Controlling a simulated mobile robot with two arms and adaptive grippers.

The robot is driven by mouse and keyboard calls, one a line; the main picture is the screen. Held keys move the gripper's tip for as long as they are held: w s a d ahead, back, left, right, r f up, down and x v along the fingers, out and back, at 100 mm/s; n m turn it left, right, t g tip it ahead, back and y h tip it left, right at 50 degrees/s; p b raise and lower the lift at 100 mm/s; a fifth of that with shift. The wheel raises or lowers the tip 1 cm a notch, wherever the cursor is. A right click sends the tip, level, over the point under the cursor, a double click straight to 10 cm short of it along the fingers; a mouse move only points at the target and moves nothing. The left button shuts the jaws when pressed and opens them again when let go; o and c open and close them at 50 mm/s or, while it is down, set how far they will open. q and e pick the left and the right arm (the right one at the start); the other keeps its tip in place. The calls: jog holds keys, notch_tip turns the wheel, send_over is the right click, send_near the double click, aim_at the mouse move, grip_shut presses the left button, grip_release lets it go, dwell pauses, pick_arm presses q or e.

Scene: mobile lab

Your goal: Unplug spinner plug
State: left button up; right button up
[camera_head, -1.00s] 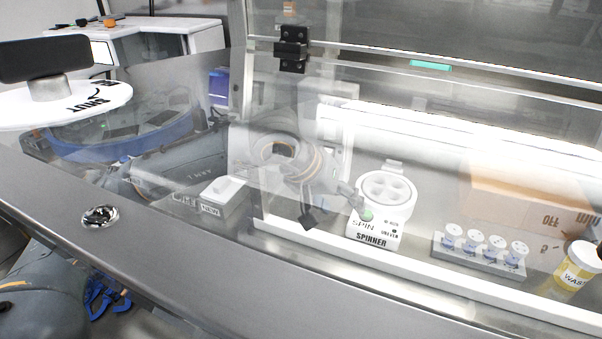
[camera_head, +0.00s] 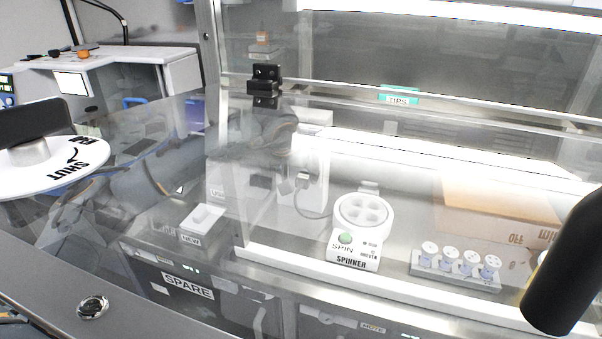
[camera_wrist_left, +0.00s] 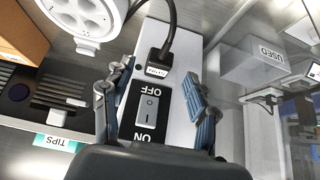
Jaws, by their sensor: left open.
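The white spinner (camera_head: 355,235) stands behind the glass, its top partly cut off in the left wrist view (camera_wrist_left: 88,22). A dark cable runs from it to a black plug with a white label (camera_wrist_left: 158,68), seated in a white power box (camera_wrist_left: 183,32). A black ON/OFF switch (camera_wrist_left: 146,110) is on the same box. My left gripper (camera_wrist_left: 157,86) is open, its blue-grey fingers on either side of the switch and the near end of the plug, with nothing between them gripped. In the head view the left gripper is faint through the glass. My right gripper is not in view.
A rack of white-capped tubes (camera_head: 458,265) and a cardboard box (camera_head: 495,212) stand right of the spinner. A white USED box (camera_wrist_left: 255,62) stands beside the power box. The clear sash and its black handle (camera_head: 264,82) are in front.

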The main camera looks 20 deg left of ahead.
pick_arm(q)
jog(key=shift+w+x, duration=0.25)
jog(key=shift+x, duration=1.4)
jog(key=shift+r, duration=0.15)
grip_shut()
jog(key=shift+s, duration=0.25)
jog(key=shift+s, duration=0.1)
jog(key=shift+s, duration=1.75)
